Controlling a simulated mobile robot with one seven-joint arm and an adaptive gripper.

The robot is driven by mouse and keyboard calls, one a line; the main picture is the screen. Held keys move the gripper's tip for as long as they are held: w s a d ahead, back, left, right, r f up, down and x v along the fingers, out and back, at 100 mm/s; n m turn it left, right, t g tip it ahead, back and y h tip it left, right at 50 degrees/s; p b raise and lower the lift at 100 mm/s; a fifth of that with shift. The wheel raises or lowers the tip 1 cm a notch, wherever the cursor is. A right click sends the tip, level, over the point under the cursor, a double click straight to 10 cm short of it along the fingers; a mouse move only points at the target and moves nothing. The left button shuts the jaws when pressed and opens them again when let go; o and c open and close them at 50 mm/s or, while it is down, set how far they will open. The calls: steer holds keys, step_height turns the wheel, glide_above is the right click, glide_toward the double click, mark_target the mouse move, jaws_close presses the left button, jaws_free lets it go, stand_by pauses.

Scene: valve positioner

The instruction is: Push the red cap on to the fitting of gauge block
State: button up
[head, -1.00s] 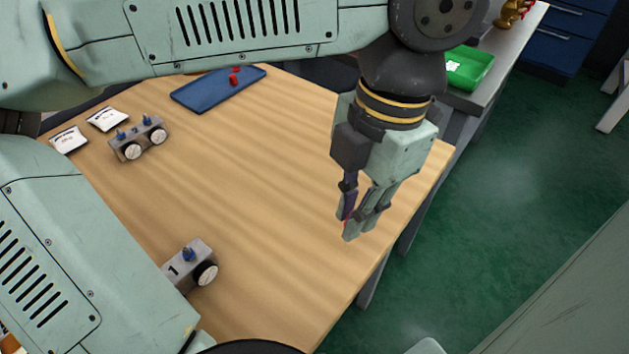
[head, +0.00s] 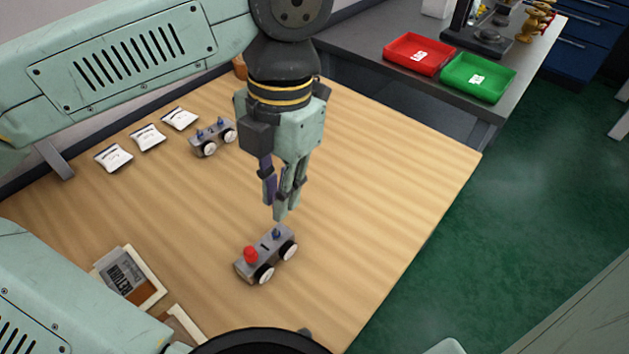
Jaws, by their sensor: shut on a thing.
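The near gauge block (head: 264,253) is a grey block with two round white dials, standing on the wooden table. A red cap (head: 250,255) sits at its left fitting; its right blue fitting (head: 277,233) is bare. My gripper (head: 279,213) points down, with its fingertips just above and behind that bare fitting in the picture. It is shut on a small red cap, which the fingers hide now; a bit of red showed between them earlier. A second gauge block (head: 211,137) with two bare blue fittings stands farther back, left of my gripper.
White packets (head: 148,137) lie at the back left. A book or box marked RETURN (head: 128,277) lies at the front left. A red tray (head: 419,53) and a green tray (head: 478,77) stand on the grey bench. The table's right side is clear.

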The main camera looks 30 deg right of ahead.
mark_target(274, 235)
steer(key=shift+w+a+f+b, duration=0.1)
steer(key=shift+a+f+b, duration=0.1)
steer(key=shift+f+b, duration=0.55)
steer(key=shift+w+a+f+b, duration=0.15)
steer(key=shift+f+b, duration=0.25)
steer(key=shift+f, duration=0.6)
steer(key=shift+s+a+f+b, duration=0.1)
steer(key=shift+a+f+b, duration=0.1)
steer(key=shift+f+b, duration=0.55)
steer(key=shift+f+b, duration=0.3)
steer(key=shift+b, duration=0.25)
stand_by(0.5)
steer(key=shift+f+b, duration=0.55)
steer(key=shift+f, duration=0.05)
steer(key=o, duration=0.8)
steer(key=shift+c, duration=0.2)
step_height(274, 235, up, 12)
steer(key=w+d, duration=0.1)
steer(key=shift+d, duration=0.25)
